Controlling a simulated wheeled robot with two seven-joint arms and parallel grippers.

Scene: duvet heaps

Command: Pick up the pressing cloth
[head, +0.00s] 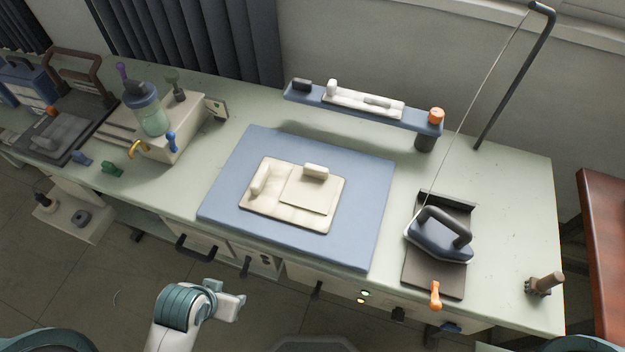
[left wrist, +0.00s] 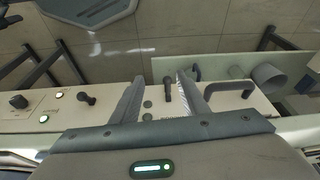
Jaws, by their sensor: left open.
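A cream cloth-like sheet (head: 262,207) lies flat on the blue pad (head: 235,165) in the middle of the bench. A smaller cream square (head: 307,196) lies on its right part, with two small cream blocks (head: 259,179) at its left and far edges. I take these cream pieces to include the pressing cloth, but cannot tell exactly which piece it is. My left gripper (head: 232,304) is in front of the bench's near edge, apart from the cloth. The left wrist view shows its fingers (left wrist: 158,95) spread and empty, with no cloth in view. My right gripper is not in view.
An iron (head: 441,236) rests on a dark plate at right, under a cord from a tall black post (head: 515,75). A raised blue shelf (head: 360,113) stands behind the pad. A bottle (head: 147,110) and machine stand left. Drawer handles (head: 195,250) project from the bench front.

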